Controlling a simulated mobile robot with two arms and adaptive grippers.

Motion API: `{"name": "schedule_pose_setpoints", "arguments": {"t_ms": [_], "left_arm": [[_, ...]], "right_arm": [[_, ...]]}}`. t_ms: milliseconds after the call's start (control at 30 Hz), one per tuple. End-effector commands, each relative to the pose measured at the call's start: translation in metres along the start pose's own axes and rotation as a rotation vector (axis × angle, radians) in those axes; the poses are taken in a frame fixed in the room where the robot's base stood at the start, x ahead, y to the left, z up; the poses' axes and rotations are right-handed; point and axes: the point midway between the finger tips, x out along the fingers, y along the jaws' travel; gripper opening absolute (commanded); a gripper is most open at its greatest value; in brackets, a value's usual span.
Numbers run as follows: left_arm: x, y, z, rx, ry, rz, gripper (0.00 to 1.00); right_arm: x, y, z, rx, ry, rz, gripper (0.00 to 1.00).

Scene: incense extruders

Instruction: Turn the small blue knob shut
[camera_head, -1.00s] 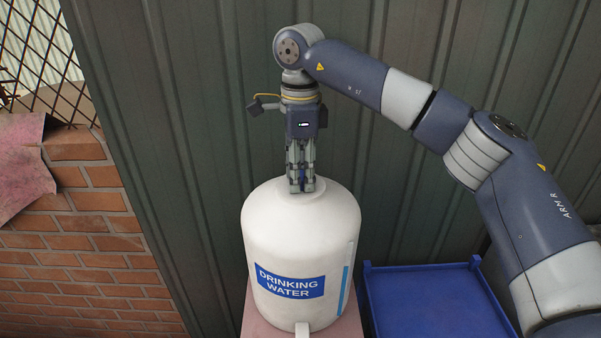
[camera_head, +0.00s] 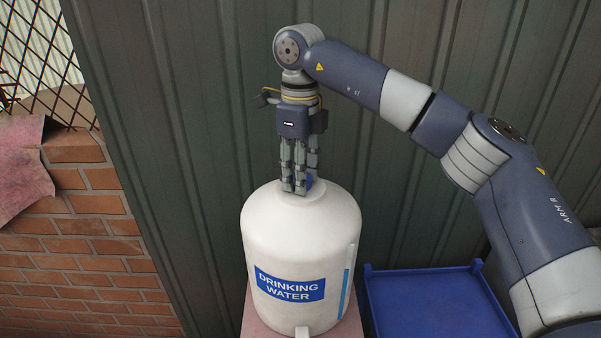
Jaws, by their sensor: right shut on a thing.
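A white water container (camera_head: 301,232) with a blue "DRINKING WATER" label stands upright on a pinkish stand. The small blue knob (camera_head: 309,182) is on top of the container, mostly hidden behind my fingers. My right gripper (camera_head: 299,188) points straight down from above, with its fingertips at the top of the container. It is shut on the blue knob. My left gripper is not in view.
A blue tray (camera_head: 425,268) stands to the right of the container, below my right arm. A dark corrugated wall (camera_head: 190,130) is close behind. A brick wall (camera_head: 80,235) with a pink cloth (camera_head: 20,170) is at the left.

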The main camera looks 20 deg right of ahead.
Motion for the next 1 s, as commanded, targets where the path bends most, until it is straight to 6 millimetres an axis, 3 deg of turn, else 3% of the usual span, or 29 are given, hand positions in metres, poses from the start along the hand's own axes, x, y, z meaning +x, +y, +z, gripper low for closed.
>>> {"name": "schedule_pose_setpoints", "arguments": {"t_ms": [367, 400, 500, 833, 1000], "left_arm": [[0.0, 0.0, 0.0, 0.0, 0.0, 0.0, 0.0], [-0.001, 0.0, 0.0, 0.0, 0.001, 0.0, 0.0], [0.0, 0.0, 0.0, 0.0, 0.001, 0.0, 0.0], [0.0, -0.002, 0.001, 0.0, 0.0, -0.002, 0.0], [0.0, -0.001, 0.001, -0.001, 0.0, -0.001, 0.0]], "right_arm": [[-0.004, -0.001, 0.001, 0.009, -0.01, -0.005, 0.1], [-0.004, -0.001, 0.001, 0.009, -0.01, -0.005, 0.36], [-0.004, -0.001, 0.001, 0.008, -0.009, -0.005, 0.54], [-0.003, -0.001, 0.001, 0.006, -0.004, -0.002, 0.54], [-0.019, 0.0, 0.001, 0.006, -0.005, -0.003, 0.54]]}}
